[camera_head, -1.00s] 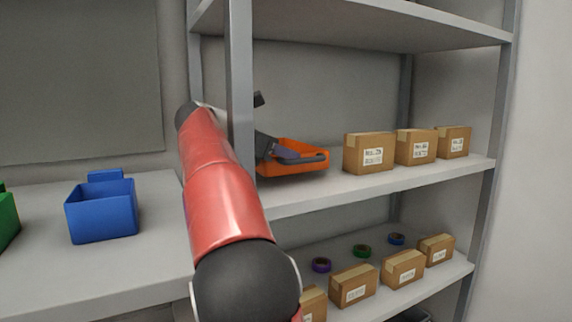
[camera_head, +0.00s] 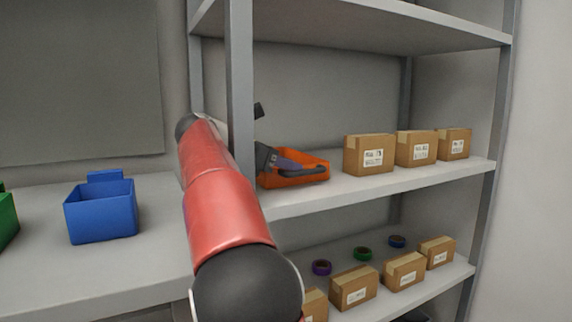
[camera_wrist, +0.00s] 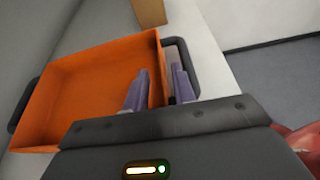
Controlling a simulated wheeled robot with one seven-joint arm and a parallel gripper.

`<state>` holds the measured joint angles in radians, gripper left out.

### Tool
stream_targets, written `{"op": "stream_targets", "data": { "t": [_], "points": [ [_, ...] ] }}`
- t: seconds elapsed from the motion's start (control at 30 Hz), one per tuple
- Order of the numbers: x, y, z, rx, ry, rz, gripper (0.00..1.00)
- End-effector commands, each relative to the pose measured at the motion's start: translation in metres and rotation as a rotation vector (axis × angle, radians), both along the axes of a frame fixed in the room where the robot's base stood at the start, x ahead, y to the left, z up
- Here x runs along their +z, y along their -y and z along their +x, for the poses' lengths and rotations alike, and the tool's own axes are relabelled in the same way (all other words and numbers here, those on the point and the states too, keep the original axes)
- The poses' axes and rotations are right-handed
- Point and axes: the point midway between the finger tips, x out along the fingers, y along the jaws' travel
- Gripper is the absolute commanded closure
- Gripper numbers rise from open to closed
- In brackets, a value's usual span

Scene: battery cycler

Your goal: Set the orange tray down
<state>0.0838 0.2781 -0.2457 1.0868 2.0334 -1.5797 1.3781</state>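The orange tray (camera_head: 318,180) is at the left end of the middle shelf (camera_head: 400,180), and its base appears to rest on the shelf. It looks level and, in the wrist view, empty (camera_wrist: 80,90). Dark handles stand out from two opposite ends, one (camera_wrist: 184,50) beside my gripper. My gripper (camera_wrist: 160,82) straddles the tray's wall on that side: one lilac finger is inside the tray, the other outside by the handle. A gap shows between the fingers, so they look parted around the wall. The wrist is partly hidden behind the shelf post in the head view.
Cardboard boxes (camera_head: 370,155) stand in a row right of the tray, with a small gap. The grey shelf post (camera_head: 240,90) is close to my arm. A blue bin (camera_head: 101,212) sits on the left surface. Boxes and tape rolls (camera_head: 362,254) are on the shelf below.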

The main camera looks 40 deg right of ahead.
Motion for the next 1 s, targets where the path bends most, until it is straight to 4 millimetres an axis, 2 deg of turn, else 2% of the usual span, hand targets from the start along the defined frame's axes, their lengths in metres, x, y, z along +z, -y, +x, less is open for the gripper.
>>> {"op": "stream_targets", "data": {
  "t": [0.17, 0.4, 0.6, 0.77, 1.0],
  "points": [
    [0.010, -0.023, 0.007, 0.005, 0.001, 0.000, 0.74],
    [0.031, -0.070, 0.018, 0.006, 0.002, -0.001, 0.74],
    [0.042, -0.098, 0.024, 0.003, 0.001, 0.000, 0.74],
    [0.046, -0.108, 0.025, 0.002, 0.000, -0.001, 0.74],
    [0.046, -0.109, 0.025, 0.000, 0.000, 0.000, 0.74]
  ]
}}
